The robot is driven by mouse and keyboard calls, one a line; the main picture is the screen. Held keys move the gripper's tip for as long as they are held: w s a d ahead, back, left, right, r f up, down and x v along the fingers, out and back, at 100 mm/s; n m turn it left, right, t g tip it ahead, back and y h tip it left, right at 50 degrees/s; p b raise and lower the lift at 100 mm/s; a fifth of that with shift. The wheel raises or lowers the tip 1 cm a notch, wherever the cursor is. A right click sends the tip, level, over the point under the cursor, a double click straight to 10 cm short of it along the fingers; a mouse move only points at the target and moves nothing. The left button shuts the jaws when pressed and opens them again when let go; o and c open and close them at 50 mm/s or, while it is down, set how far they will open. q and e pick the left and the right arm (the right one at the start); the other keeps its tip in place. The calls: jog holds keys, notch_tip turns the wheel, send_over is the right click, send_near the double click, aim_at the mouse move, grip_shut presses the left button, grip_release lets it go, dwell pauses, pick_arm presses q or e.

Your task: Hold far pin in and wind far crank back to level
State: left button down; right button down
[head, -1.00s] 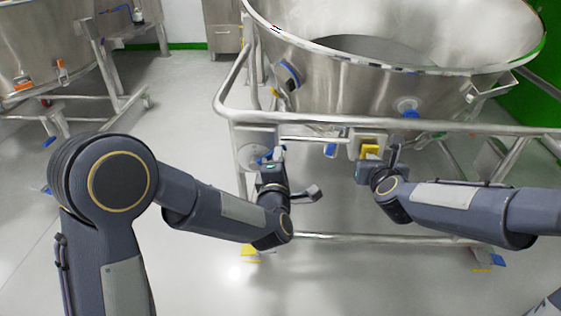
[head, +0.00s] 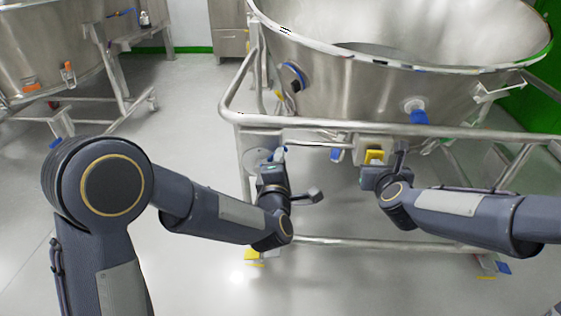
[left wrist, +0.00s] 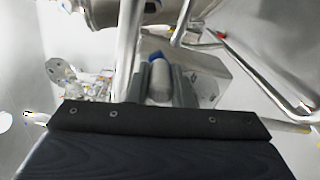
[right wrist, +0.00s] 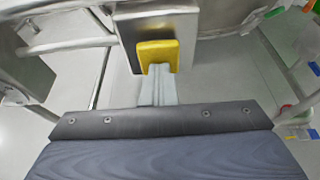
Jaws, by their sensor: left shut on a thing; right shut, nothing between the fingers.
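A large steel bowl (head: 370,90) hangs above the rail (head: 450,132), with blue fittings on its side. A second bowl (head: 45,45) on a wheeled stand is at the far left. The floor (head: 190,90) between them is clear.

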pick_arm(q)
jog(key=shift+a+r, duration=0.65)
jog(key=shift+a, duration=0.15)
dwell(0.4)
pick_arm(e)
jog(key=shift+r, duration=0.1)
dwell(1.0)
pick_arm(q)
jog(key=shift+d, duration=0.1)
pick_arm(e)
jog(key=s, duration=0.8)
dwell(0.5)
pick_arm(q)
jog(key=c, duration=1.1)
grip_release()
jog(key=shift+f, duration=0.1)
jog(key=shift+s, duration=5.05)
